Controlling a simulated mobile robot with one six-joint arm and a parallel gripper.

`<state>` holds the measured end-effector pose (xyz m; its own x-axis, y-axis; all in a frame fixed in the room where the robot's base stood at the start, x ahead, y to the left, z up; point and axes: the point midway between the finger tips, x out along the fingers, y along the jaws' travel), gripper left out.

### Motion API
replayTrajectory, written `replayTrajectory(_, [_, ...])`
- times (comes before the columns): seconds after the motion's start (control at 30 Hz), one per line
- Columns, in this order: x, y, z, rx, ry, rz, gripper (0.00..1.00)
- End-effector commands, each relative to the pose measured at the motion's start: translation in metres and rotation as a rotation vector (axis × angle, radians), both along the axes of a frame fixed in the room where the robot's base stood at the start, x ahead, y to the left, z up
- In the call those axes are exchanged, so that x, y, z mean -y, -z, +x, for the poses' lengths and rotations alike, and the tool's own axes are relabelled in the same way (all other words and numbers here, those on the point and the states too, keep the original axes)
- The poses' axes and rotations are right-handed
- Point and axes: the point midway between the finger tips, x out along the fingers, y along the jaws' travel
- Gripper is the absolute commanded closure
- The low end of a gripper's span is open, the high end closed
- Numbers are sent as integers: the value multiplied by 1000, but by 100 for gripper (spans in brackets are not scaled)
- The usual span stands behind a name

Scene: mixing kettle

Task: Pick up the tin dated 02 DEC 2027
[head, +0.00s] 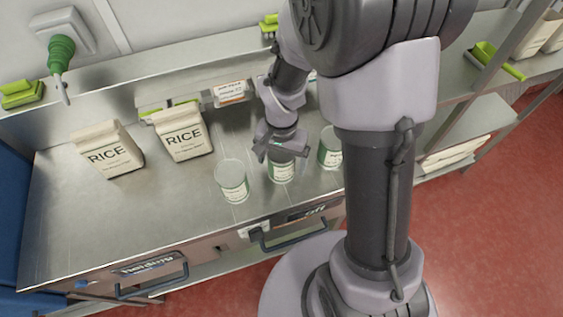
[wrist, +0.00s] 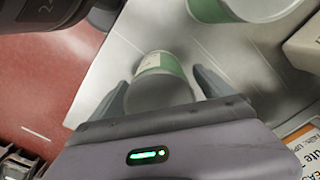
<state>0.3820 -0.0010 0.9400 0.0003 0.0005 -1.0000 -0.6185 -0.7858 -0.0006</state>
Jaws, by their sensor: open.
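Three pale tins with green and white labels stand on the steel worktop: a left tin (head: 232,182), a middle tin (head: 282,172) and a right tin (head: 329,150). The dates on them are too small to read. My gripper (head: 278,148) is over the middle tin and covers its top. In the wrist view my open gripper (wrist: 160,80) has one finger on each side of a tin (wrist: 160,68). I cannot tell whether the fingers touch it. Another tin (wrist: 240,8) shows at the top of that view, cut off by the edge.
Two rice bags (head: 108,150) (head: 184,131) stand behind and left of the tins. A small orange-and-white sign (head: 230,93) stands at the back. The steel worktop (head: 85,220) is clear at the front left.

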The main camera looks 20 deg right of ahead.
Motion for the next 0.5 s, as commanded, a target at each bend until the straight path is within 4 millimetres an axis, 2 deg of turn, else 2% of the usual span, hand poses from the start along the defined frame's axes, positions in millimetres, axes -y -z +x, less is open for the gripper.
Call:
replayTrajectory(0.03, [0, 0, 0, 0, 0, 0, 11])
replayTrajectory(0.07, [0, -1, 0, 0, 0, 0, 17])
replayTrajectory(0.4, [0, -1, 0, 0, -1, 0, 83])
replayTrajectory(0.5, [0, -1, 0, 0, -1, 0, 100])
